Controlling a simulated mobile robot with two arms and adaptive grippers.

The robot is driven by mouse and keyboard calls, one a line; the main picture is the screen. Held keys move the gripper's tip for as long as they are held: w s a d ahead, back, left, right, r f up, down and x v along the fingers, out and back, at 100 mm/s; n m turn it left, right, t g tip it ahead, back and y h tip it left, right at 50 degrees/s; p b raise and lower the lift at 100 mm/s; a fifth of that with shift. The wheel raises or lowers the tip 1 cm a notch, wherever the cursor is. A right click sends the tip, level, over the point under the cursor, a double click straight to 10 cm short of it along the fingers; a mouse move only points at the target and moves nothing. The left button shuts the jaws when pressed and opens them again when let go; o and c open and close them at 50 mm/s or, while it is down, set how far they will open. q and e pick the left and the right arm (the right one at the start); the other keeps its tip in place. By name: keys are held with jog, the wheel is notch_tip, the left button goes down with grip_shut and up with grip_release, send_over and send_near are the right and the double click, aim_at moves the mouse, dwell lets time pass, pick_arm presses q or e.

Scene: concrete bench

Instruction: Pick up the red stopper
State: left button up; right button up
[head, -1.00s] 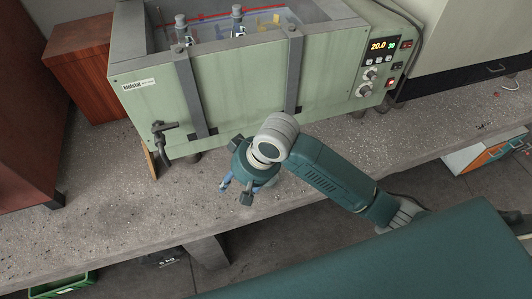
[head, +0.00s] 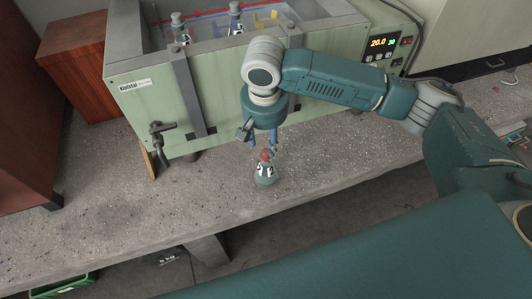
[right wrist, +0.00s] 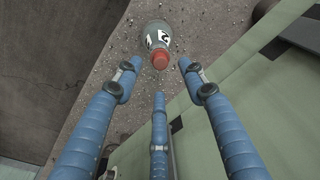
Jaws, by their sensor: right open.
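The red stopper (head: 265,155) sits in the neck of a small flask (head: 265,174) with a black and white label, standing upright on the concrete bench. My right gripper (head: 264,143) is just above and behind the stopper, pointing down. In the right wrist view the stopper (right wrist: 160,60) and the flask (right wrist: 156,38) are beyond the blue fingertips (right wrist: 155,80). The fingers are spread apart with nothing between them. My left gripper is not in view.
A green water bath (head: 230,85) with bottles inside stands close behind the flask. Its drain tap (head: 160,130) sticks out at the left. The bench (head: 130,210) is clear left of the flask. Its front edge is near the flask.

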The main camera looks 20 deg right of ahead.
aim_at(266, 151)
jog(key=shift+w+d+f+p, duration=0.1)
jog(key=shift+w+f+p, duration=0.1)
jog(key=shift+f, duration=0.75)
jog(key=shift+w+d+f+p, duration=0.1)
jog(key=shift+f+p, duration=0.1)
jog(key=shift+f, duration=0.8)
jog(key=shift+w+d+f+p, duration=0.1)
jog(key=shift+w+f+p, duration=0.1)
jog(key=shift+f, duration=0.75)
jog(key=shift+a, duration=0.1)
jog(key=c, duration=0.9)
